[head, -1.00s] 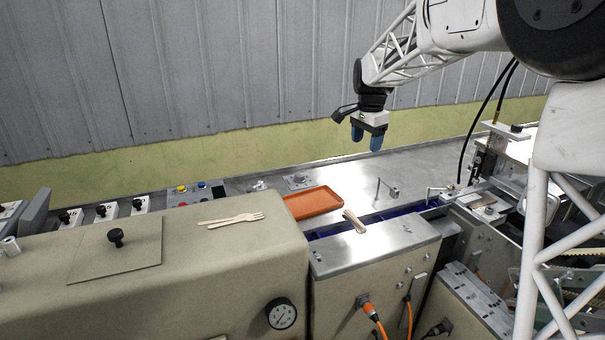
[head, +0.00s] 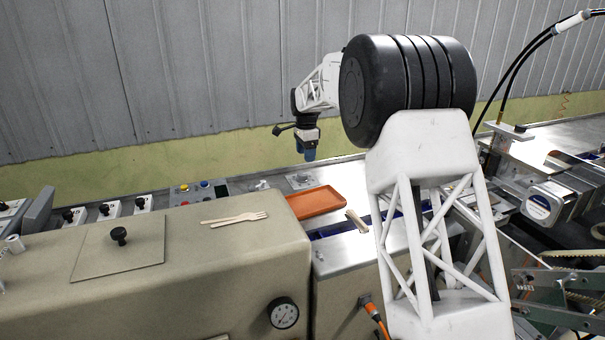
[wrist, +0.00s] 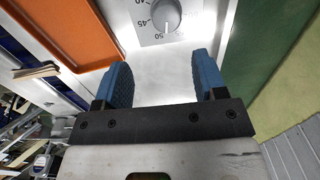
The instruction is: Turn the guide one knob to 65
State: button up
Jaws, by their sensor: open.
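A round grey knob (wrist: 162,14) sits on a pale dial plate at the top of the wrist view, its upper part cut off. Numbers 40, 45 and 50 show around it; others are too faint to read. A white pointer line appears to lie just past 50. The dial plate (head: 301,181) shows small in the head view, behind the orange tray; its name cannot be read. My gripper (wrist: 163,78) is open and empty, with two blue fingers apart from the knob. In the head view, my gripper (head: 310,154) hangs pointing down just above the plate.
An orange tray (head: 317,202) lies close beside the dial plate. A button box (head: 199,193) stands to the left. Wooden sticks (head: 356,220) and a wooden fork (head: 235,219) lie on nearer machine tops. A wall stands behind. My arm hides part of the right side.

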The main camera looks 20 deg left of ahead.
aim_at(303, 174)
jog(key=shift+w+a+f, duration=0.1)
jog(key=shift+a+f, duration=0.35)
jog(key=shift+a, duration=0.25)
jog(key=shift+f, duration=3.9)
jog(key=shift+c, duration=0.5)
jog(key=c, duration=0.8)
